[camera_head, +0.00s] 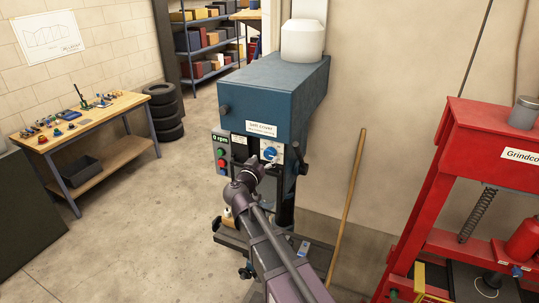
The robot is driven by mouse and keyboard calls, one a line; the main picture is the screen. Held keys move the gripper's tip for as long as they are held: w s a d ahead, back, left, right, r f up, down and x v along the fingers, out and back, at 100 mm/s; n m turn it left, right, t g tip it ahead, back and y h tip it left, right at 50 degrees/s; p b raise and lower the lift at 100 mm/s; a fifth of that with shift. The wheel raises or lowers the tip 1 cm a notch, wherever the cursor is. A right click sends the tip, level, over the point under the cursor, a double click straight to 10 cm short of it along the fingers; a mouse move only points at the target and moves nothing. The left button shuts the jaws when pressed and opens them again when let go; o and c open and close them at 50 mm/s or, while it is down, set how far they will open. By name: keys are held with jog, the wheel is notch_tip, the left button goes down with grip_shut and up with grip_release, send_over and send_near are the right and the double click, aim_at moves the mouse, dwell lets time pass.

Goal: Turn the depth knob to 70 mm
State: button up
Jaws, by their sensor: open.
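The blue drill press (270,90) stands against the wall in the middle of the view. A blue knob (270,153) on a white dial plate is on its front panel, right of centre; its scale and setting are too small to read. My gripper (249,154) is open in front of the panel, just left of the knob. Its fingers are dark and partly hidden by my wrist, so I cannot tell whether they touch anything.
A display reading "0 rpm" (220,138) has green and red buttons (221,162) below it. A black side handle (302,158) is on the right. A wooden pole (347,205) leans nearby. A red press (455,170) stands at right. The floor at left is clear.

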aim_at(269, 154)
jog(key=shift+x, duration=1.75)
jog(key=c, duration=1.1)
jog(key=shift+d, duration=0.2)
jog(key=shift+c, duration=0.2)
jog(key=shift+a, duration=0.15)
